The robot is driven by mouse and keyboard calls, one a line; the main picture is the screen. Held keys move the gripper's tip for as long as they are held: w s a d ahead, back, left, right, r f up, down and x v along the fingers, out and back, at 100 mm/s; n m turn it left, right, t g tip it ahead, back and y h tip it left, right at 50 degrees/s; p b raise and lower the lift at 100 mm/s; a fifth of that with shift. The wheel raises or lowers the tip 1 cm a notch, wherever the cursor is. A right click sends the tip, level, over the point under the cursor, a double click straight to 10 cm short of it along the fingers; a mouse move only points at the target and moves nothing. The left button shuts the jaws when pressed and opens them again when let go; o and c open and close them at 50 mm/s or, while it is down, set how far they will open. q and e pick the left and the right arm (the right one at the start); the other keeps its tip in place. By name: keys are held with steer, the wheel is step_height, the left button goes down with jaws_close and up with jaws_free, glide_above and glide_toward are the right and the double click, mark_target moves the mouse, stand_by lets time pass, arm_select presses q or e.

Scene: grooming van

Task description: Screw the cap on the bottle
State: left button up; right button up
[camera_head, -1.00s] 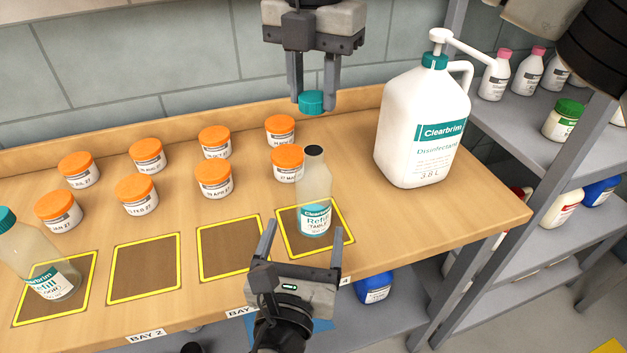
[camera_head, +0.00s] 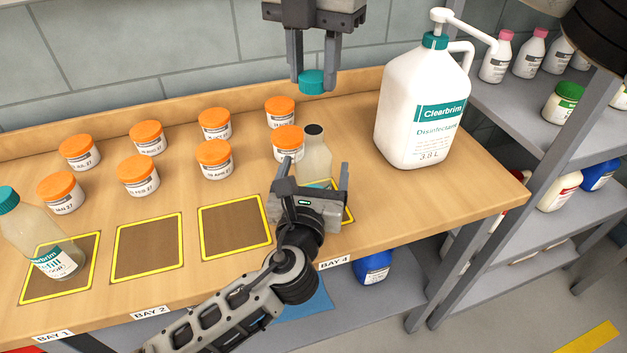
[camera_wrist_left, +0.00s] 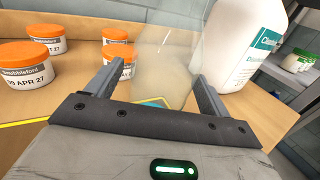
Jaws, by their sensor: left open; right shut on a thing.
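The open bottle (camera_head: 314,152) stands upright at the yellow-edged square of bay 4, its dark mouth bare. My left gripper (camera_head: 316,172) comes from the front with open fingers near the bottle, covering its label and lower part. In the left wrist view the clear bottle body (camera_wrist_left: 155,62) shows between the two open fingers (camera_wrist_left: 155,80); I cannot tell whether they touch it. My right gripper (camera_head: 313,78) points down from above, shut on the teal cap (camera_head: 313,84). The cap is held in the air above the bottle mouth, apart from it.
Several orange-lidded jars (camera_head: 214,158) stand left of the bottle; one is close behind it. A large disinfectant jug (camera_head: 420,110) stands to the right. A teal-capped bottle (camera_head: 50,250) is at bay 1. The squares of bays 2 and 3 (camera_head: 235,226) are empty.

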arm_select(q)
steer(key=shift+w+d, duration=0.1)
steer(key=shift+w, duration=0.75)
steer(key=c, duration=1.5)
arm_select(e)
glide_above(313, 130)
steer(key=shift+f, duration=2.5)
steer(key=shift+f, duration=0.15)
steer(key=shift+f, duration=0.75)
steer(key=shift+f, duration=0.55)
